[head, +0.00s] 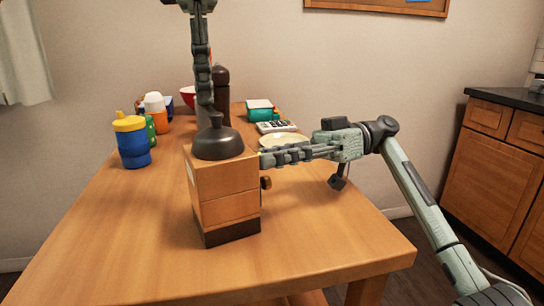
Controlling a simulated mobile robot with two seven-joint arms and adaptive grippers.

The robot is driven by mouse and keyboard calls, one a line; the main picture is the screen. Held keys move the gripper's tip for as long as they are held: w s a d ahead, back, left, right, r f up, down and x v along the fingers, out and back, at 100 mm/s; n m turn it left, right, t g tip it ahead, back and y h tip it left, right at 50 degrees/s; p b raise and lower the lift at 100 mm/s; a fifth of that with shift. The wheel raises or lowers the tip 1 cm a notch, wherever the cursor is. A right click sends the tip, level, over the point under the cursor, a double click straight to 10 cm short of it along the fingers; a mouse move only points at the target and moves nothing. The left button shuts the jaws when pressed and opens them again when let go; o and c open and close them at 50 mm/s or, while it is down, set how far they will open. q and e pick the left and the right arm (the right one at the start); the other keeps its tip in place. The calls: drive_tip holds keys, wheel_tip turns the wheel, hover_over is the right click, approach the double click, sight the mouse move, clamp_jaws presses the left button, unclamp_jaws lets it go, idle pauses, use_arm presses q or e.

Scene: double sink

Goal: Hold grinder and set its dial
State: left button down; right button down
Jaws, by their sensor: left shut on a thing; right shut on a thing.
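The grinder is a wooden box (228,185) with a dark base and a dark domed top (218,145), standing upright on the table. A small brown knob (266,183) shows at its right side. My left gripper (208,108) reaches down from above and is shut on the grinder at its domed top; the dome partly hides the fingertips. My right gripper (264,158) comes in level from the right and is shut on the grinder at its upper right side. Its exact contact is hidden, and I cannot tell which part is the dial.
A blue cup with a yellow lid (132,142), an orange bottle with a white cap (156,112) and a dark mill (221,90) stand behind. A pale plate (284,140) and a teal box (262,112) lie back right. The table's front (140,250) is clear.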

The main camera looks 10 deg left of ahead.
drive_tip(key=shift+m, duration=3.7)
drive_tip(key=c, duration=1.3)
unclamp_jaws()
drive_tip(key=shift+o, duration=0.2)
drive_tip(key=shift+w, duration=0.1)
drive_tip(key=v, duration=1.2)
drive_tip(key=shift+r, duration=0.1)
